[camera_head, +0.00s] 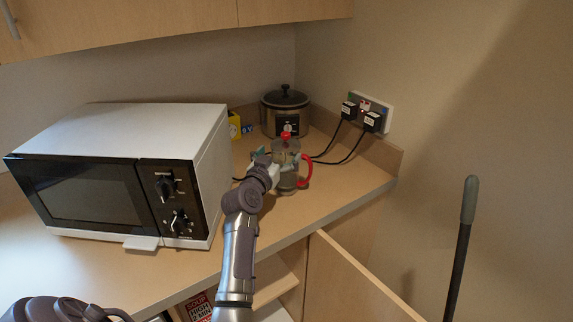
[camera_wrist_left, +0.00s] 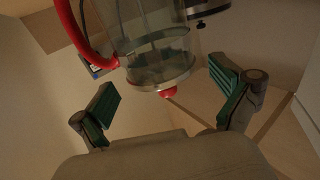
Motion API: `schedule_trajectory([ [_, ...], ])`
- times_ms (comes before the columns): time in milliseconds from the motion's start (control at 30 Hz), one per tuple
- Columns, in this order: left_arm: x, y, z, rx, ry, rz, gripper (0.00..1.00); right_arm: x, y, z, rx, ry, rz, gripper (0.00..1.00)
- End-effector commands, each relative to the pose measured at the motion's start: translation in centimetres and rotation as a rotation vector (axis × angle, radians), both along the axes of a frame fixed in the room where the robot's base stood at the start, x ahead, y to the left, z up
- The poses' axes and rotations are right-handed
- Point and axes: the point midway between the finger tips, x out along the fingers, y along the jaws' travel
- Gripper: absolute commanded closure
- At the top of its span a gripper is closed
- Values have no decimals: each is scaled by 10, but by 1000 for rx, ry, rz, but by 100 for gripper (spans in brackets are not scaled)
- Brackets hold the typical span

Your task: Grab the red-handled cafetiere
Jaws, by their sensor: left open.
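The cafetiere (camera_head: 287,180) stands upright on the counter, a glass jug with a red knob on top and a red handle (camera_head: 306,171) on its right. My left gripper (camera_head: 267,164) is at its near left side and hides part of the glass. In the left wrist view the cafetiere (camera_wrist_left: 155,48) appears upside down, with its handle at the left and its knob low in the middle. The left gripper (camera_wrist_left: 168,84) is open there, its green-padded fingers apart on either side of the knob in the picture. I cannot tell whether they touch the glass. My right gripper is not in view.
A slow cooker (camera_head: 285,112) stands behind the cafetiere, with a yellow box (camera_head: 234,125) to its left. A white microwave (camera_head: 125,175) fills the left counter. Black plugs and cables (camera_head: 350,140) run at the right. A cupboard door (camera_head: 355,280) stands open below.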

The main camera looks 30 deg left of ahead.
Motion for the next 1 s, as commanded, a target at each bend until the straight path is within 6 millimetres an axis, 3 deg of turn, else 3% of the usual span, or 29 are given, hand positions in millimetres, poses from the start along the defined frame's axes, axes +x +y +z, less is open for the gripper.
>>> schedule_trajectory([
  [300,40,7,-2,-3,-3,0,0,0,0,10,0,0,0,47],
  [600,43,8,-3,-1,-1,0,0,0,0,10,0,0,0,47],
  [1000,43,8,-4,0,-1,-1,67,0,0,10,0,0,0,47],
])
